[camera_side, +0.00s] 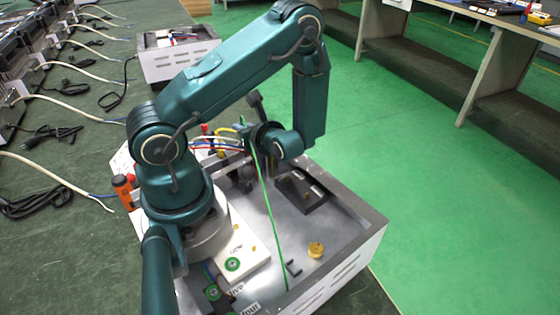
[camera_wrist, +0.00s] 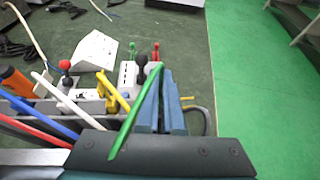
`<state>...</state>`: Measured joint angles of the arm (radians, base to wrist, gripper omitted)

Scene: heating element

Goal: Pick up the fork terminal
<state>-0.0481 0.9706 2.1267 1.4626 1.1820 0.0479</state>
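A long green wire (camera_side: 268,200) rises from the open metal box to my gripper (camera_side: 243,131). It also crosses the wrist view (camera_wrist: 133,115) and ends by the fingertips. My gripper's two blue fingers show close together in the wrist view (camera_wrist: 161,72), with only a narrow gap between them. The wire runs in front of the left finger. I cannot make out the fork terminal at the wire's upper end, nor whether the fingers pinch it. In the side view my gripper is above the box, and its fingers are small and partly hidden.
The metal box (camera_side: 372,236) holds a black block (camera_side: 303,192) and a yellow knob (camera_side: 316,250). Red, blue, white and yellow wires (camera_wrist: 112,90) crowd left of the fingers. An orange-handled tool (camera_side: 122,188) stands close. Green floor (camera_side: 440,190) lies right.

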